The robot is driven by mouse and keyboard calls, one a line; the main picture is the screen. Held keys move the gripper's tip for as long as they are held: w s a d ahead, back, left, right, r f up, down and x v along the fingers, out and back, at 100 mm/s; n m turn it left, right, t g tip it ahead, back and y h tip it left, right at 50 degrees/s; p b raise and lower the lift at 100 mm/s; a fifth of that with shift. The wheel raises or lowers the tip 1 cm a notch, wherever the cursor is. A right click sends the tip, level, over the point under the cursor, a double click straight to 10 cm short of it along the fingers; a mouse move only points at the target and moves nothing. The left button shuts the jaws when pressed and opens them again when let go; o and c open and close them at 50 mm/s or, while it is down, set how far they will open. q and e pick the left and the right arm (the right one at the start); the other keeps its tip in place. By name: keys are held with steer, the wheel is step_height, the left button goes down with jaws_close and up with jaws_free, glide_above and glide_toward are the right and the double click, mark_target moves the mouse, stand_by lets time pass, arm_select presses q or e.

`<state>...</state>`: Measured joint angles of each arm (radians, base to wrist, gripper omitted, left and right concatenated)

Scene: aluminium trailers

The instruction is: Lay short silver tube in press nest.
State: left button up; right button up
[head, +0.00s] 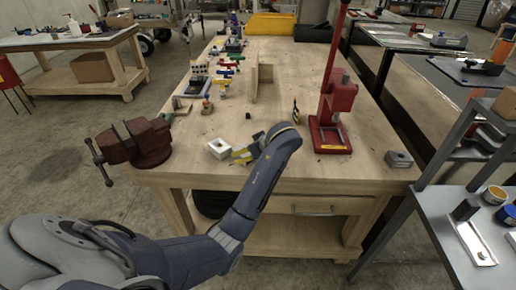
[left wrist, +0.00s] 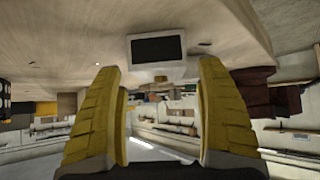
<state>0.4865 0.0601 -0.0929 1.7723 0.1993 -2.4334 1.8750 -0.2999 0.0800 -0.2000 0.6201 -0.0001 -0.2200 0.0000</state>
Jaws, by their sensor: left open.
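My left gripper (head: 243,155) is low over the front of the wooden bench, its yellow fingers just right of a small white block with an opening in its top (head: 219,148). In the left wrist view the yellow fingers (left wrist: 160,105) stand wide apart with nothing between them. The white block with its dark rectangular opening (left wrist: 157,48) shows beyond the fingertips. A red press (head: 333,110) stands upright at the right of the bench; details of its nest are too small to tell. I cannot clearly pick out the short silver tube. My right gripper is not in view.
A dark red vise (head: 140,142) is at the bench's left front corner. A small grey block (head: 399,159) sits at the right front corner. An upright wooden board (head: 258,82) and several coloured parts (head: 225,73) are farther back. The bench between board and press is mostly clear.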

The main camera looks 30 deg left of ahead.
arm_select(q)
steer(key=v, duration=0.8)
steer(key=shift+d, duration=0.2)
steer(key=shift+o, duration=0.8)
steer(key=shift+s+d+r, duration=0.1)
steer(key=shift+d+r, duration=0.05)
steer(key=shift+r, duration=0.2)
